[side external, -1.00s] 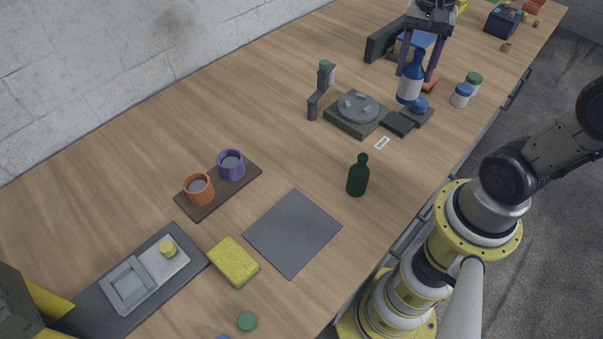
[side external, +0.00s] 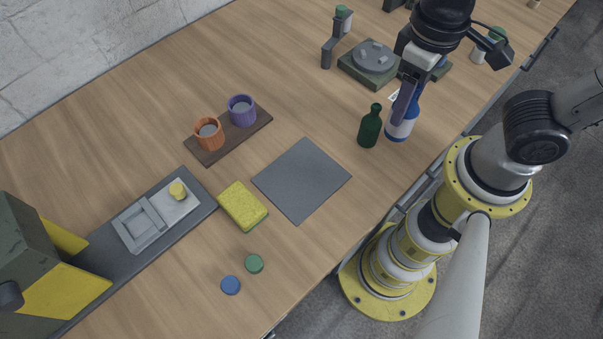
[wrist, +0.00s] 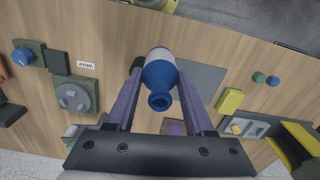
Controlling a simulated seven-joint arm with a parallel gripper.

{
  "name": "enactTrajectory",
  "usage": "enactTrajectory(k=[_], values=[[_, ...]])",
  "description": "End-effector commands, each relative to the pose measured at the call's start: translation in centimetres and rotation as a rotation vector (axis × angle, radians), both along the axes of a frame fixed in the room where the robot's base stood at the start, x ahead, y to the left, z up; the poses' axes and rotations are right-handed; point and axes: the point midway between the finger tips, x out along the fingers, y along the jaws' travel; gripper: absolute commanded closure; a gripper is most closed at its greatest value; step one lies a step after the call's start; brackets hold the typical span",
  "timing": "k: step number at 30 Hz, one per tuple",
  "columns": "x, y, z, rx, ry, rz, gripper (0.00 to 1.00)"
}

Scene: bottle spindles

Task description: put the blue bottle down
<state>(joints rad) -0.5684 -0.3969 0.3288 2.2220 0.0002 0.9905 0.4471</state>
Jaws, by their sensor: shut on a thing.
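The blue bottle (side external: 402,127), blue with a white label, is in my gripper (side external: 408,100). In the side view it hangs upright or nearly so near the table's front edge, just right of the dark green bottle (side external: 370,128). I cannot tell whether its base touches the table. In the wrist view the blue bottle (wrist: 160,78) sits between the two purple fingers of my gripper (wrist: 161,84), its neck towards me. The green bottle stands upright, apart from or very close to it.
A grey square mat (side external: 302,180) lies bare to the left of the bottles. A turntable fixture (side external: 373,62) stands behind. A wooden tray (side external: 262,119) holds two mugs. A yellow sponge (side external: 242,206), a green cap (side external: 254,263) and a blue cap (side external: 230,285) lie nearer.

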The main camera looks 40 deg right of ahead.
Motion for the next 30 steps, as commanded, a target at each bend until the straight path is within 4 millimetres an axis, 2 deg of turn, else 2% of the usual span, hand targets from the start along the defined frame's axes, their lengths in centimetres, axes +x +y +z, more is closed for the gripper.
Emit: enactTrajectory(k=[5,18,24,30], values=[[0.2,1.1,-0.3,0.000,0.000,0.039,1.00],[7.5,6.2,-4.7,-0.002,0.003,0.037,1.00],[9.7,7.7,-8.0,-0.001,0.001,0.037,1.00],[10.7,8.3,-9.3,0.001,-0.002,0.036,1.00]])
